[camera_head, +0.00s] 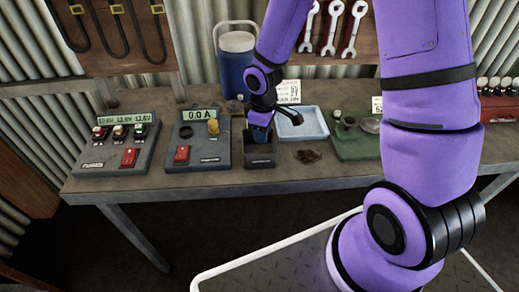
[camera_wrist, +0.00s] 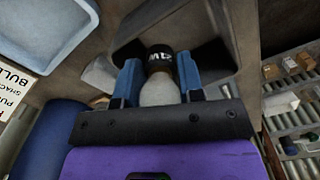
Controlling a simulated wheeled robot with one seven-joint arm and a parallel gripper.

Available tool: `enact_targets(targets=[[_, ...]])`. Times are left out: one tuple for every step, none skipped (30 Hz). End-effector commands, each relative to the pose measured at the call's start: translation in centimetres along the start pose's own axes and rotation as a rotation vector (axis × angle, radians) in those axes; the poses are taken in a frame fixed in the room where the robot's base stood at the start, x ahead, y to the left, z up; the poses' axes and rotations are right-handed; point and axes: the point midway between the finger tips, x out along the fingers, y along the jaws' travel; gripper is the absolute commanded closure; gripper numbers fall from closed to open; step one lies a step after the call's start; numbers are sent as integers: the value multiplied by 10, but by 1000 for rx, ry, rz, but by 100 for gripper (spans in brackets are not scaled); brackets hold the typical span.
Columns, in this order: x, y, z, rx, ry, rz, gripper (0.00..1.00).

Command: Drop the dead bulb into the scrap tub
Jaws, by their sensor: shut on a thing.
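My gripper (camera_head: 260,134) points down at a dark grey open box (camera_head: 261,161) on the bench, which may be the scrap tub; no label on it can be read. In the wrist view my two blue fingers (camera_wrist: 159,78) are shut on the bulb (camera_wrist: 160,92), a pale rounded body with a black end bearing white letters. The bulb's black end points toward the dark box (camera_wrist: 215,58), at or just above its opening. In the head view the bulb is hidden by the fingers and the box. I cannot tell whether it touches the box.
A pale blue tray (camera_head: 302,124) stands right of the box, with a blue jug (camera_head: 236,70) behind. Left are a meter panel (camera_head: 197,153) and a three-display panel (camera_head: 115,151). A green tray (camera_head: 358,145) and a small brown heap (camera_head: 308,156) lie to the right.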

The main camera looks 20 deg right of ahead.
Motion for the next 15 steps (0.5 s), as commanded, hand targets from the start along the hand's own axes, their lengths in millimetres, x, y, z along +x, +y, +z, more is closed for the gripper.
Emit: enact_targets(targets=[[0,0,0,0,0,0,88],[0,0,0,0,0,0,88],[0,0,0,0,0,0,88],[0,0,0,0,0,0,88],[0,0,0,0,0,0,88],[0,0,0,0,0,0,60],[0,0,0,0,0,0,53],[0,0,0,0,0,0,46],[0,0,0,0,0,0,37],[0,0,0,1,0,0,35],[0,0,0,1,0,0,35],[0,1,0,1,0,1,35],[0,1,0,2,1,1,35],[0,1,0,2,1,1,35],[0,1,0,2,1,2,35]])
